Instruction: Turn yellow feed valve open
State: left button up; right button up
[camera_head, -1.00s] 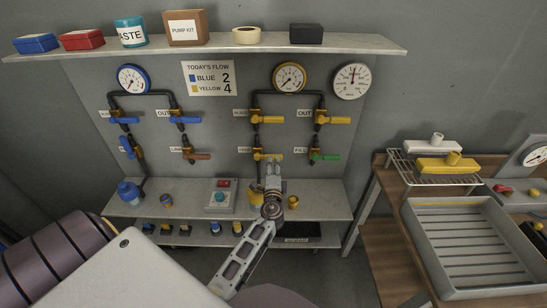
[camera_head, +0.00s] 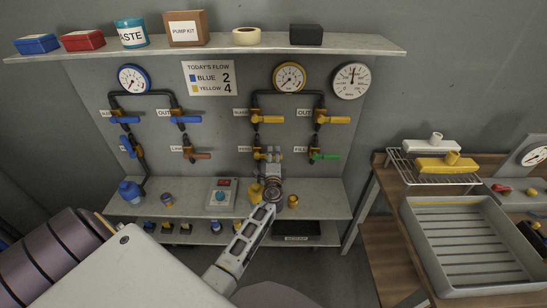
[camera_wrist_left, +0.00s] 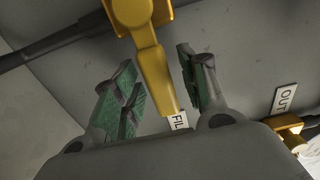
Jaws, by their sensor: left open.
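The yellow feed valve (camera_head: 259,150) is on the grey panel in the lower row of the yellow side, partly hidden behind my left gripper (camera_head: 271,155). In the left wrist view, the valve's yellow handle (camera_wrist_left: 155,70) reaches down between the two green-padded fingers of my left gripper (camera_wrist_left: 155,60). The fingers are apart, with a gap showing on both sides of the handle, so it is not clamped. My right gripper is not in view.
Yellow-handled valves (camera_head: 268,119) sit above. A lower shelf (camera_head: 325,200) holds a control box (camera_head: 222,193). A tray (camera_head: 475,250) stands right.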

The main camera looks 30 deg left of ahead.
pick_arm(q)
jog(key=c, duration=0.9)
grip_shut()
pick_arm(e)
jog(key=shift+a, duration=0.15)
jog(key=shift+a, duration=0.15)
